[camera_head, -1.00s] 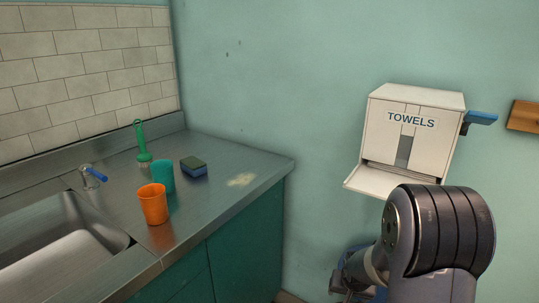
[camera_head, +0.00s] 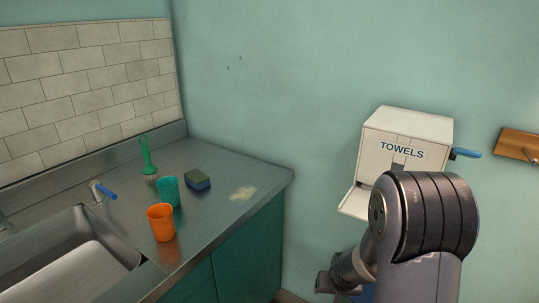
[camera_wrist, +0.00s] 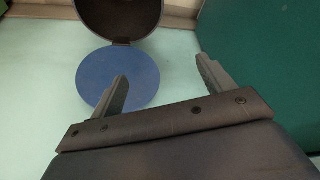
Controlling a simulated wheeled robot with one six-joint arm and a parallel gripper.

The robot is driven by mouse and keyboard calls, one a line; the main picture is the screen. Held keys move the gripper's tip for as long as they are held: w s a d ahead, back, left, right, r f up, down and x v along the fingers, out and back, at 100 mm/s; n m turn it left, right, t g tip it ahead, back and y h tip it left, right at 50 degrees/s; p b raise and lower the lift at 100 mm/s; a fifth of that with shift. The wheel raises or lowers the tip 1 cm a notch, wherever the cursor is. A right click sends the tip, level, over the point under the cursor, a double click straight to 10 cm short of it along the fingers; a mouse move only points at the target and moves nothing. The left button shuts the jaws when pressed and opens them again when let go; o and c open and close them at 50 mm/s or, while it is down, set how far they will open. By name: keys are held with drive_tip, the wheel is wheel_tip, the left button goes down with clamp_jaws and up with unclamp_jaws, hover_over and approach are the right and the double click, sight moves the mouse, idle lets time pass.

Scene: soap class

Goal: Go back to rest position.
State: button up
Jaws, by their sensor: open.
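My gripper (camera_wrist: 161,84) is open and empty in the wrist view, its two grey fingers spread apart. Behind the left finger is a flat blue disc (camera_wrist: 95,68), joined at its top to a dark round opening (camera_wrist: 118,14); it looks like a bin with its lid open. In the head view my arm fills the lower right, in front of the towel dispenser (camera_head: 408,124). My gripper (camera_head: 326,284) shows only partly there, low and left of the arm, beside the counter's end. Nothing shows held in it.
At left, the metal counter (camera_head: 225,215) carries an orange cup (camera_head: 161,223), a teal cup (camera_head: 168,192), a green brush (camera_head: 147,160), a sponge (camera_head: 197,180) and a pale stain (camera_head: 243,193). A sink (camera_head: 65,255) is at its left. A wooden board (camera_head: 520,144) is on the right wall.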

wheel_tip(320, 180, up, 7)
drive_tip(key=s+a+n+p, duration=0.1)
drive_tip(key=s+a+p, duration=0.1)
drive_tip(key=p, duration=0.5)
drive_tip(key=shift+a+p, duration=0.35)
drive_tip(key=shift+a, duration=0.05)
